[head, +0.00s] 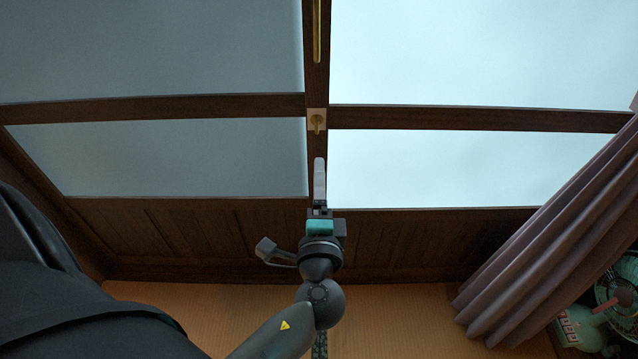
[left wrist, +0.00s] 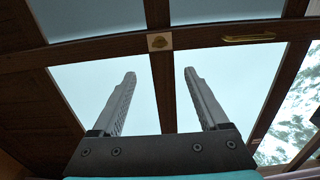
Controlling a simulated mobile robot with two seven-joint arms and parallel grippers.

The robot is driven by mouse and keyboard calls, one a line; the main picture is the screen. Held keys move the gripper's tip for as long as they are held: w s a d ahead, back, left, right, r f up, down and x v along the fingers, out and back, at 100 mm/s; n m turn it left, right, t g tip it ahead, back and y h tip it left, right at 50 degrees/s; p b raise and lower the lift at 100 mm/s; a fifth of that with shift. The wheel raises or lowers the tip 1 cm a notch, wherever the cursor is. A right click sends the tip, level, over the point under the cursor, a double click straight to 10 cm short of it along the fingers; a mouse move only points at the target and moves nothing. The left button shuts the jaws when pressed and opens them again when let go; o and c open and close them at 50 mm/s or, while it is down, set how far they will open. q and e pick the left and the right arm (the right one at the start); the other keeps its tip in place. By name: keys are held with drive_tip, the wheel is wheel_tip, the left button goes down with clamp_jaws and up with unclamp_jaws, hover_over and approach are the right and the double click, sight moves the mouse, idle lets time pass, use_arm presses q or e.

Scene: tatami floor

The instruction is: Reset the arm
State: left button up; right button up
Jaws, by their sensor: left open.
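My left arm comes up from the bottom of the head view, and its left gripper (head: 319,180) points up toward the sliding door's middle post. In the left wrist view the gripper (left wrist: 163,100) is open, with two grey fingers apart and nothing between them. Beyond the fingertips are the door's wooden frame (left wrist: 157,80) and pale panes. A small brass latch (head: 318,122) sits on the post above the fingertips in the head view. I cannot tell whether the fingers touch the door. My right gripper is in neither view.
A long brass handle (head: 316,30) runs along the post above the latch. A purple curtain (head: 550,250) hangs at the right. A green fan (head: 618,290) stands behind it at the lower right. Tatami floor (head: 400,315) shows below the door.

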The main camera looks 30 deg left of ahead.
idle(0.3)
use_arm(q)
drive_tip(key=s+d+f+n+g+h+p, duration=0.1)
drive_tip(key=s+f+g+h, duration=0.25)
drive_tip(key=f, duration=1.05)
drive_tip(key=s+d+f+g+h+p, duration=0.1)
drive_tip(key=s+d+f+g+h, duration=0.2)
drive_tip(key=f, duration=1.1)
drive_tip(key=s+a+f+n+g, duration=0.1)
drive_tip(key=s+f+n+g, duration=0.1)
drive_tip(key=s, duration=0.5)
drive_tip(key=s+a+f+n+g+h+p, duration=0.1)
drive_tip(key=s+a+f+n+g, duration=0.1)
drive_tip(key=s+f, duration=0.5)
drive_tip(key=s+a+f+n+g+h+p, duration=0.1)
drive_tip(key=s+f+n, duration=0.3)
drive_tip(key=s, duration=0.4)
drive_tip(key=shift+s+a+f+n+g, duration=0.3)
drive_tip(key=shift+s+f+g, duration=0.1)
drive_tip(key=shift+g, duration=0.35)
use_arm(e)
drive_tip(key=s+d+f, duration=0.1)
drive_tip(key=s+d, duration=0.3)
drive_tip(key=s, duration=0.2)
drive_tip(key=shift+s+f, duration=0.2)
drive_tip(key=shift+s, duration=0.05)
use_arm(q)
drive_tip(key=shift+d, duration=0.1)
